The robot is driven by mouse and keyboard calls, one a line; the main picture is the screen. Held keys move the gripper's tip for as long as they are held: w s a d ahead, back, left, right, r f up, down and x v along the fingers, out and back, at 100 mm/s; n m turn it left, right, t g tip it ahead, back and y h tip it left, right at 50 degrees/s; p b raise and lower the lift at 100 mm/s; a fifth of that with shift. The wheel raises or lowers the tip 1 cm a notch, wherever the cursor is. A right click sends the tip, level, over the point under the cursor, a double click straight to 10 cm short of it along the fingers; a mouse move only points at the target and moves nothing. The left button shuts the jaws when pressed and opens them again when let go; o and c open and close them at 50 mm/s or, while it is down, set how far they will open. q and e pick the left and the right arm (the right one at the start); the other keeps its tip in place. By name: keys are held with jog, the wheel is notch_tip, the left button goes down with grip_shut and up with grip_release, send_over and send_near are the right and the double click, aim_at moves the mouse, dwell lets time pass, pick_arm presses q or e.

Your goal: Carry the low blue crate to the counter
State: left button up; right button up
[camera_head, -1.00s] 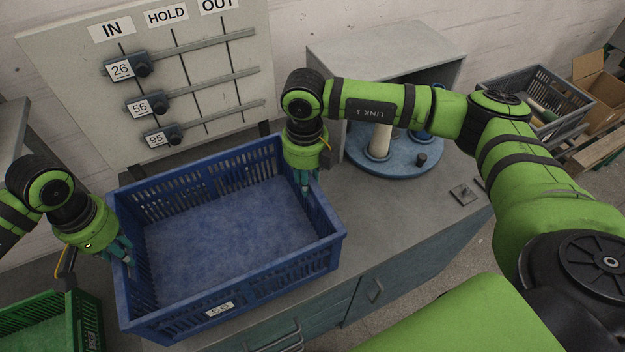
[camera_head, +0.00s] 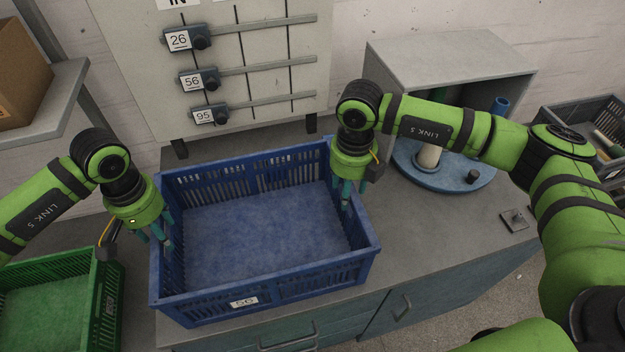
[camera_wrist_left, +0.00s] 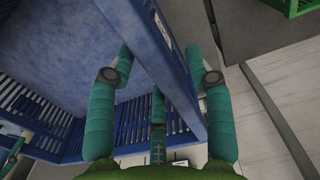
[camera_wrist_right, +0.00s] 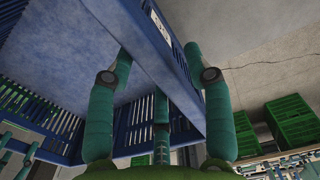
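The low blue crate (camera_head: 310,277), with slotted walls and a white label on its front, appears to rest upright on the grey counter (camera_head: 425,235). It looks empty. My left gripper (camera_head: 158,240) is at its left wall; the left wrist view (camera_wrist_left: 160,65) shows spread fingers on both sides of that wall. My right gripper (camera_head: 350,195) is at the right wall; the right wrist view (camera_wrist_right: 160,65) shows its fingers likewise spread around the wall. Both look open, with the wall between the fingers. The crate's underside is hidden.
A board with numbered sliders (camera_head: 265,95) stands behind the crate. A grey hood (camera_head: 450,62) and round blue base (camera_head: 448,176) are at right. A green crate (camera_head: 108,300) is at lower left, below a shelf (camera_head: 50,110). Some counter right of the crate is clear.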

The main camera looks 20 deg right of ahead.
jog(key=shift+s, duration=0.1)
pick_arm(q)
jog(key=shift+r, duration=0.1)
pick_arm(e)
jog(key=shift+r, duration=0.15)
pick_arm(q)
notch_tip(320, 180, up, 12)
pick_arm(e)
notch_tip(320, 180, up, 12)
dwell(0.6)
